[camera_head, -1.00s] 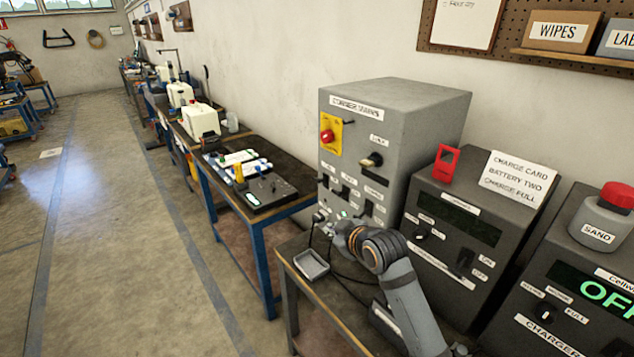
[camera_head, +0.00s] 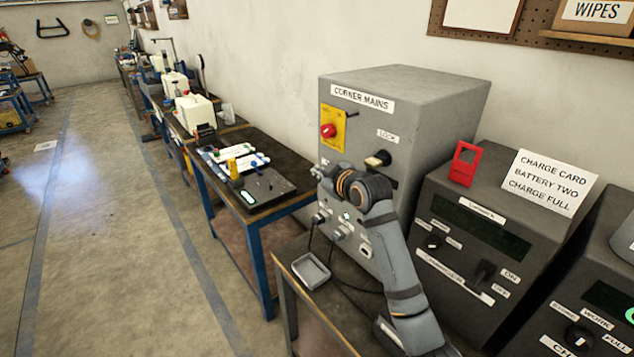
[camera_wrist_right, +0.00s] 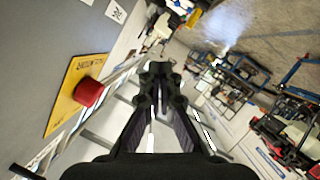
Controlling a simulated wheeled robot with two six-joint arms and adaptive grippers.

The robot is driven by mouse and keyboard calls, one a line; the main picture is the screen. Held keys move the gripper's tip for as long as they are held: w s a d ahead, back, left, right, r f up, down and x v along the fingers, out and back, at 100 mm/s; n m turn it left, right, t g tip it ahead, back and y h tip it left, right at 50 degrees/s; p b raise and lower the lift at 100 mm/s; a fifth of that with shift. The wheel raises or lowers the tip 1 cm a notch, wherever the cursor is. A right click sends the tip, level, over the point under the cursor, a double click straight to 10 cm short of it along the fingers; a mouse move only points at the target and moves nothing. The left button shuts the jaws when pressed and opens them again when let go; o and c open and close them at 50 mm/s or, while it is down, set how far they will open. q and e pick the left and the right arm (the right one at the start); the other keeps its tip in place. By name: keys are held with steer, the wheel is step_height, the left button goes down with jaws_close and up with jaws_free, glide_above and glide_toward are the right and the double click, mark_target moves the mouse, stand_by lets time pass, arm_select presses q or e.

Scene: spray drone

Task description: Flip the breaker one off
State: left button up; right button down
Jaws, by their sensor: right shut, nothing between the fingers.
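The grey "CORNER MAINS" box (camera_head: 430,120) stands on the bench, with its front facing left. A red knob on a yellow plate (camera_head: 328,131) is at its upper left, and a "LOCK" knob (camera_head: 378,159) is to the right. The row of breaker switches lower on the front is hidden behind my right arm. My right gripper (camera_head: 320,171) is by the box front, small and partly hidden by its wrist. In the right wrist view the gripper (camera_wrist_right: 158,75) is shut and empty, beside the box face and red knob (camera_wrist_right: 88,92). My left gripper is not in view.
Sockets with cables (camera_head: 340,232) and a small grey tray (camera_head: 311,271) are below the arm. Dark charger boxes (camera_head: 470,235) stand to the right, one carrying a red tag (camera_head: 465,163) and a card (camera_head: 549,183). A second table (camera_head: 270,160) is farther left; the floor is open.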

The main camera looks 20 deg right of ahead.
steer(key=w+d+f+b, duration=0.1)
steer(key=w+f+b, duration=0.4)
steer(key=b, duration=0.1)
steer(key=shift+w, duration=0.4)
